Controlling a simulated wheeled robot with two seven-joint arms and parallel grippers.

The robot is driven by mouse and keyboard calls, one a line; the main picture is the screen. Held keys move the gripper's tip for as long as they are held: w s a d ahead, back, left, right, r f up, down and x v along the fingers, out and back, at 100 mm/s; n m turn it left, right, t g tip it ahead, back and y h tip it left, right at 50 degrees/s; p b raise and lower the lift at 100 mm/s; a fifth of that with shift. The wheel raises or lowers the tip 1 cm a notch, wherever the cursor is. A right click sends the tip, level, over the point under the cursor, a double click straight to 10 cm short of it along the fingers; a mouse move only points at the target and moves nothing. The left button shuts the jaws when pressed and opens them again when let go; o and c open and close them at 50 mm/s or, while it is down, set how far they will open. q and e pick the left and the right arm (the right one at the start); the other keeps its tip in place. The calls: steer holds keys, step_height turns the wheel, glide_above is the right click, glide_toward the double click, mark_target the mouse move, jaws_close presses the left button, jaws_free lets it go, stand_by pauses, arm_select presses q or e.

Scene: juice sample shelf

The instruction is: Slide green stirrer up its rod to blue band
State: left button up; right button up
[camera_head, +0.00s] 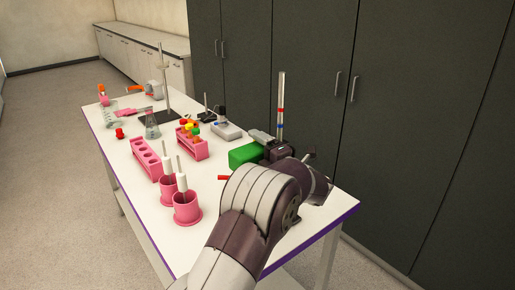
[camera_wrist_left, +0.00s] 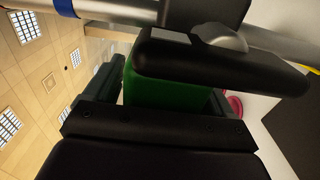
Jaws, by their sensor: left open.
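The green stirrer (camera_head: 245,154) is a green block low beside the upright metal rod (camera_head: 282,92) near the right side of the table. The rod carries a blue band (camera_head: 280,125) above the block and a red band (camera_head: 281,110) higher up. My left gripper (camera_head: 270,146) is at the stirrer, with its jaws open. In the left wrist view the green block (camera_wrist_left: 165,90) shows between the dark jaw parts, and the rod (camera_wrist_left: 120,10) crosses the top with its blue band (camera_wrist_left: 65,8). I cannot tell whether the jaws touch the block. My right gripper is not in view.
Pink cups with white-handled tools (camera_head: 187,208), a pink rack (camera_head: 148,158) and another rack of colourful-capped tubes (camera_head: 193,146) stand left of my arm. A flask (camera_head: 152,128) and a tall stand (camera_head: 165,85) are further back. Dark cabinets (camera_head: 310,60) rise behind the table.

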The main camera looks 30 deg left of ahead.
arm_select(q)
steer(key=c, duration=1.4)
step_height(320, 180, up, 5)
steer(key=shift+f+p, duration=0.15)
steer(key=shift+p, duration=0.6)
steer(key=o, duration=1.4)
steer(key=shift+d+f, duration=0.15)
steer(key=shift+f, duration=0.05)
steer(key=b+v, duration=0.3)
steer(key=v, duration=0.9)
steer(key=shift+s+d, duration=0.2)
